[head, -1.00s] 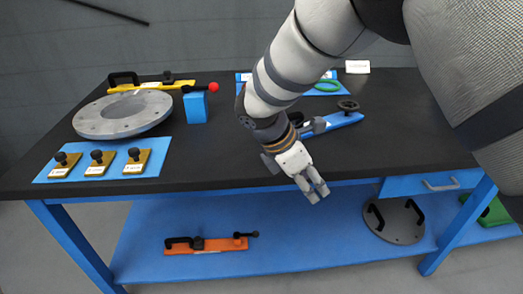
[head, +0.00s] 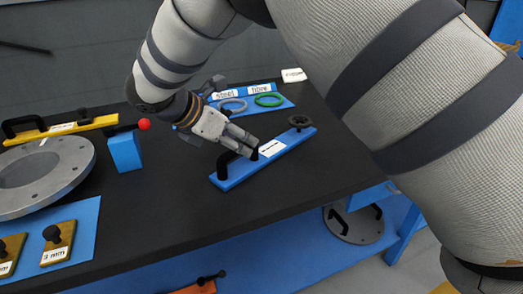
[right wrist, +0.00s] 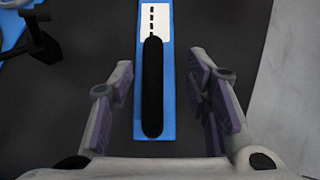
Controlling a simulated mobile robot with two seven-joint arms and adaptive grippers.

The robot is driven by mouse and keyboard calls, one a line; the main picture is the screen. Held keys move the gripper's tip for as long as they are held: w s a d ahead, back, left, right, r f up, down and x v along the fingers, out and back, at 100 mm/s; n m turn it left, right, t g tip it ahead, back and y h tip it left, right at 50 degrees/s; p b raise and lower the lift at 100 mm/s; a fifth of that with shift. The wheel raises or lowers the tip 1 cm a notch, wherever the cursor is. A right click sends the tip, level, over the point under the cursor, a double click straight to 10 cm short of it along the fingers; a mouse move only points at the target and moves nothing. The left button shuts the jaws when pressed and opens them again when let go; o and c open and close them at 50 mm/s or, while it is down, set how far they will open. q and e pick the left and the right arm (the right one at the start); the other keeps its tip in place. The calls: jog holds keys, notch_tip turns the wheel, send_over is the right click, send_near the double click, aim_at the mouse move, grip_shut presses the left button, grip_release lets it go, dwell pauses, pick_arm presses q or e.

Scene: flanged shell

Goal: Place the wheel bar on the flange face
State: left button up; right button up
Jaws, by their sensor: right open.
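The wheel bar (head: 242,171) is a blue bar with a black handle, a white label and a black wheel (head: 299,120) at its far right end. It lies on the black table. My right gripper (head: 246,146) is open at the bar's handle in the head view. In the right wrist view the black handle (right wrist: 152,88) stands between the two open fingers, apart from both. The flange face (head: 72,165) is the grey ring at the left, partly cut off by the picture edge. My left gripper is not in view.
Labelled knobbed plates (head: 58,243) lie on a blue mat in front. Green and grey rings (head: 269,100) lie behind the wheel bar.

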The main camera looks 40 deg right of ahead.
aim_at(248, 145)
jog(key=x, duration=0.6)
jog(key=shift+w, duration=0.35)
jog(key=shift+r, duration=0.15)
grip_shut()
